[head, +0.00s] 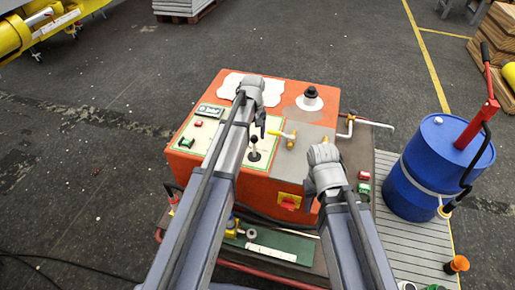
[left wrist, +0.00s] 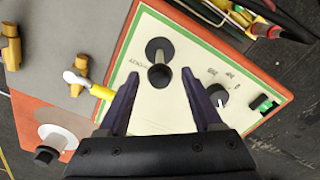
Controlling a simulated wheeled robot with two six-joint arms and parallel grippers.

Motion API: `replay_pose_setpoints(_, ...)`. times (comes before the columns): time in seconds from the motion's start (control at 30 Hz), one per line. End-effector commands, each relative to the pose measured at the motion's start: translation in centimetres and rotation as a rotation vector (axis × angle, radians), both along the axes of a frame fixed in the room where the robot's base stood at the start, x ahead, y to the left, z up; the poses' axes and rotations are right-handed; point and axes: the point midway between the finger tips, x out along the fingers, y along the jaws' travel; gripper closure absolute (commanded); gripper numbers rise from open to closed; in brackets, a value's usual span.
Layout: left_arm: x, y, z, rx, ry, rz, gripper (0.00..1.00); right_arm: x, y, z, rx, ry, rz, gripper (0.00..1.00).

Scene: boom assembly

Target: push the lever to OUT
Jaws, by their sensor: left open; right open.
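The lever (head: 254,145) has a black round knob and stands on the pale panel (head: 234,150) on top of the orange machine. In the left wrist view the lever's knob (left wrist: 159,75) shows end-on, beside a dark round base and small lettering that is hard to read. My left gripper (head: 262,128) points down above the panel. In the left wrist view its two fingers (left wrist: 160,78) are open, one on each side of the knob, with gaps visible; their height relative to it is unclear. My right gripper (head: 310,190) is over the machine's front right, its fingers mostly hidden.
A valve with a yellow handle (head: 289,138) stands just right of the panel. A dial (left wrist: 216,94) and a green switch (left wrist: 263,103) are on the panel. A blue drum (head: 436,165) with a red pump stands right of the machine.

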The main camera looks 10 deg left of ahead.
Motion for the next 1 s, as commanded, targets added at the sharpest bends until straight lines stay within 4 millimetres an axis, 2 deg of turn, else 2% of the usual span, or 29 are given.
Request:
replay_pose_setpoints(0.27,-0.1,-0.1,-1.5,0.000,0.000,-0.004,0.33,0.0,0.0,-1.5,0.000,0.000,0.000,0.50)
replay_pose_setpoints(0.73,-0.1,-0.1,-7.2,0.000,0.000,-0.005,0.33,0.0,0.0,-7.2,0.000,0.000,0.000,0.50)
replay_pose_setpoints(1.0,-0.1,-0.1,-7.8,0.000,0.000,-0.005,0.33,0.0,0.0,-7.8,0.000,0.000,0.000,0.50)
